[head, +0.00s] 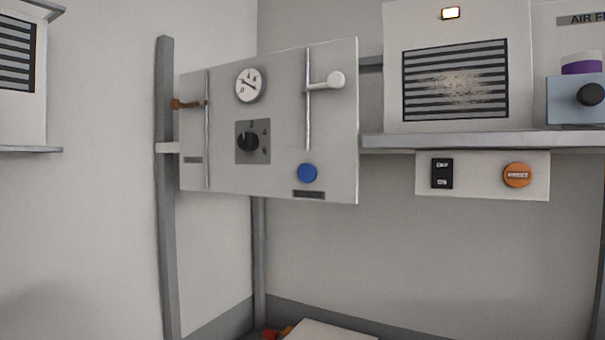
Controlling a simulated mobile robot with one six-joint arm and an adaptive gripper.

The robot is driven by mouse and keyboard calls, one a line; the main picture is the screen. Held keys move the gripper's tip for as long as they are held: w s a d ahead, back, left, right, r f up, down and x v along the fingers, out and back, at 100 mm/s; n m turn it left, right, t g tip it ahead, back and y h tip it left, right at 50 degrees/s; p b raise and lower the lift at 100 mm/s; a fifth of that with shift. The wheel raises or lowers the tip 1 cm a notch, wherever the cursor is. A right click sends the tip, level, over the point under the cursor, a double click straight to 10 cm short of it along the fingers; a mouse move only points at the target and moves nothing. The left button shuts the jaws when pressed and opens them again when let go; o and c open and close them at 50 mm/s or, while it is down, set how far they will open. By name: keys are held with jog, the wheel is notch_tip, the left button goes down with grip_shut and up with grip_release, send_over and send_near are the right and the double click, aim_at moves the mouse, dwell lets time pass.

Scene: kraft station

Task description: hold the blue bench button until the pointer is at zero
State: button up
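The blue button (307,173) is on the lower right of a grey panel (225,170), above a small dark label. Nothing touches the button in this view. A round white gauge (248,85) with a dark pointer is at the panel's upper middle. The pointer lies slanted across the dial; its reading is too small to tell. My gripper is not in view.
The panel also has a black knob (248,141), a brown lever (188,104) and a white lever (327,81).

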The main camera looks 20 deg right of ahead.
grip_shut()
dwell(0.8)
